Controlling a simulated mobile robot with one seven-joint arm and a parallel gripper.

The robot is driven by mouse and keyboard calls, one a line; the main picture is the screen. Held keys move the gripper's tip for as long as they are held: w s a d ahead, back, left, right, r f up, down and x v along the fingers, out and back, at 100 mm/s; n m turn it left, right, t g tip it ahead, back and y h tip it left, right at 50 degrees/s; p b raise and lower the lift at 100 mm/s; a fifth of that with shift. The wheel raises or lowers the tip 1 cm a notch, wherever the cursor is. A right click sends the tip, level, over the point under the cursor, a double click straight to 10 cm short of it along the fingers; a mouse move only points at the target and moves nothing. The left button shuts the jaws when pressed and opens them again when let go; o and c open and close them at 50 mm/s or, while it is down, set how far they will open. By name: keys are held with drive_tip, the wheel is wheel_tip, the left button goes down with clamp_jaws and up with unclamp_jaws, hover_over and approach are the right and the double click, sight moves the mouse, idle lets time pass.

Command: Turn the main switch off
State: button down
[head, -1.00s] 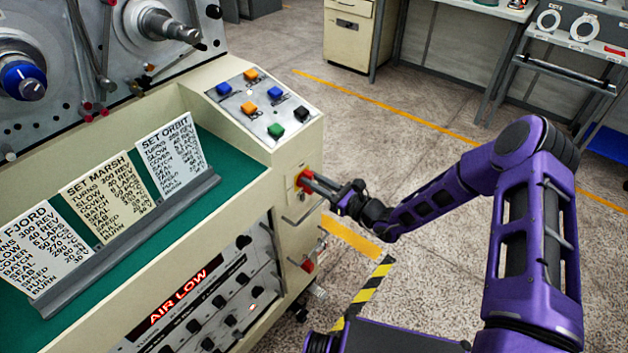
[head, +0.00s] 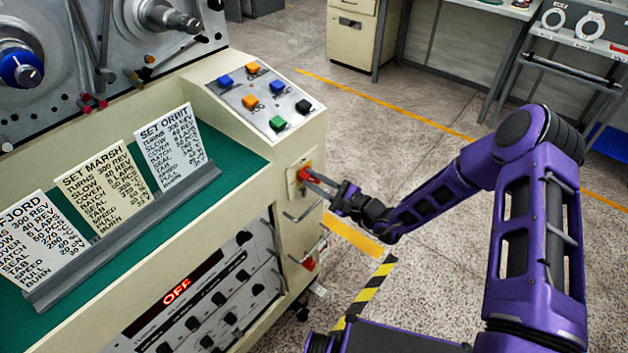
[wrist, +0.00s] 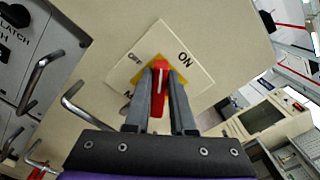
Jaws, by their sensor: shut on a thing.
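The main switch is a red handle (wrist: 158,88) on a yellow and cream plate (wrist: 190,62) marked ON and OFF, with part of the lettering hidden by my fingers. In the head view the red switch (head: 304,174) sits on the end face of the cream machine. My gripper (wrist: 160,75) is shut on the red handle, one grey finger on each side. In the head view my gripper (head: 318,184) reaches the switch from the right. The machine's display (head: 176,291) reads OFF in red.
Metal handles (head: 302,206) stick out of the machine just below the switch. A second red switch (head: 309,263) is lower on the same end. Coloured buttons (head: 265,95) are on the panel above. The floor to the right is open.

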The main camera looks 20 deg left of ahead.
drive_tip(key=n+b, duration=0.1)
drive_tip(key=n, duration=0.1)
drive_tip(key=n+b, duration=0.1)
drive_tip(key=f+n+b, duration=0.1)
drive_tip(key=n, duration=0.1)
drive_tip(key=shift+s+a+f+n, duration=0.1)
drive_tip(key=shift+s+n, duration=0.15)
drive_tip(key=shift+n, duration=0.05)
drive_tip(key=shift+f+n+b, duration=0.2)
drive_tip(key=shift+n+b, duration=1.5)
drive_tip(key=shift+n, duration=0.4)
drive_tip(key=c, duration=0.8)
unclamp_jaws()
drive_tip(key=shift+o, duration=0.2)
drive_tip(key=v, duration=1.7)
drive_tip(key=shift+s+p, duration=0.2)
drive_tip(key=shift+p, duration=0.15)
